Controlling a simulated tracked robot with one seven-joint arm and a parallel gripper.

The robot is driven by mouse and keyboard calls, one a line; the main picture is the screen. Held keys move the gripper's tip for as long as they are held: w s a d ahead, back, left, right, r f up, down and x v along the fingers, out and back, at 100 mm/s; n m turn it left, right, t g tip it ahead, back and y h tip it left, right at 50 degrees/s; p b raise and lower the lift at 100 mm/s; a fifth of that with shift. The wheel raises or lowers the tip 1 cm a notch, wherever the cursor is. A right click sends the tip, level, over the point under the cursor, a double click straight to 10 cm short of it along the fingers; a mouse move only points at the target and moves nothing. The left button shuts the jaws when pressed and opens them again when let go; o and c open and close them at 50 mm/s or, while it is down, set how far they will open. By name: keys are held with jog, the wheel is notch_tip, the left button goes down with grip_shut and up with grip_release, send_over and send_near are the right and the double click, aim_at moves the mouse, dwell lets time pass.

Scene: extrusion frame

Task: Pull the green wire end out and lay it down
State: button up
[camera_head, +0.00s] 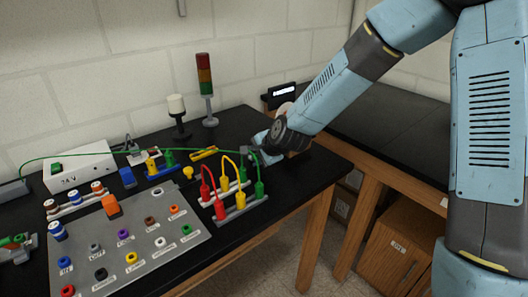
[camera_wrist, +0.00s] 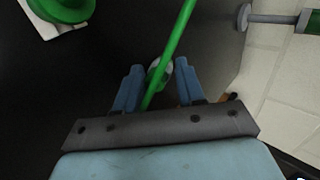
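In the wrist view a green wire (camera_wrist: 176,48) runs down between my gripper's two light blue fingers (camera_wrist: 158,88). A pale grey round part (camera_wrist: 166,68) lies by the wire there; I cannot tell what it is. The fingers stand apart, with gaps visible beside the wire. In the head view my gripper (camera_head: 257,152) is low above the table's right part, just behind the rack of plugs. A green plug (camera_head: 259,189) stands in the front grey rail (camera_head: 240,210). Whether the wire between my fingers joins this plug is hidden.
Red and yellow wire loops stand beside the green plug. A grey panel (camera_head: 190,248) with several coloured sockets lies front left. A white 24V box (camera_head: 85,168), a signal tower (camera_head: 206,88) and a candle-like post (camera_head: 178,112) stand behind. Dark table top (camera_head: 310,172) is bare at right.

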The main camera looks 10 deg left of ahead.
jog(key=v, duration=0.7)
jog(key=shift+d+r, duration=0.1)
jog(key=shift+d, duration=0.1)
jog(key=v, duration=0.6)
dwell(0.5)
jog(key=shift+s+r, duration=0.1)
jog(key=shift+s, duration=0.05)
jog(key=shift+d, duration=0.1)
dwell(0.5)
